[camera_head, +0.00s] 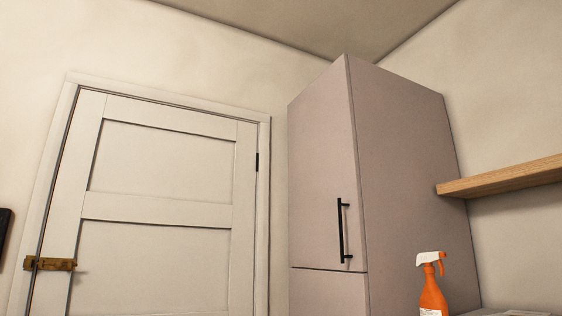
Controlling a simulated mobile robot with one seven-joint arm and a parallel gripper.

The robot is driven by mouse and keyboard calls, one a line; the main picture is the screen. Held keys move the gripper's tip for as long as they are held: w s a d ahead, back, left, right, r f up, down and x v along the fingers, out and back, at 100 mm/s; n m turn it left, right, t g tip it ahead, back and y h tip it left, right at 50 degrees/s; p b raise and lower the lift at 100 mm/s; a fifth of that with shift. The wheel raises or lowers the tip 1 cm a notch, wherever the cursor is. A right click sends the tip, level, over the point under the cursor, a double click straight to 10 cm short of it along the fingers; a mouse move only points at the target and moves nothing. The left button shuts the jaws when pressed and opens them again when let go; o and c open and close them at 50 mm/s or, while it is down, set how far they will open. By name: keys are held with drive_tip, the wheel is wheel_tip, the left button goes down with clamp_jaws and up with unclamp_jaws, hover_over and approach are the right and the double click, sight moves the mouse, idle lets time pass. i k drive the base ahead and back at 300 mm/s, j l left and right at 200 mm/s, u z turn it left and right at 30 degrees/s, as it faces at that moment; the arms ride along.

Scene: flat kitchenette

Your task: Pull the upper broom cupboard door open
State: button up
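The broom cupboard (405,180) is a tall pinkish-grey cabinet standing in the corner, right of the middle in the head view. Its upper door (315,170) is the narrow front face on the left and looks closed. A black vertical bar handle (342,232) sits near the door's lower right edge. A dark horizontal gap separates the upper door from the lower door (325,292), whose top part alone shows. My gripper is not in view.
A white panelled room door (160,190) with a brass latch (50,264) is shut at the left. An orange spray bottle (432,295) with a white head stands right of the cupboard's front. A wooden shelf (505,176) juts from the right wall.

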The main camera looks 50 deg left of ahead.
sight(327, 230)
drive_tip(key=u, duration=1.25)
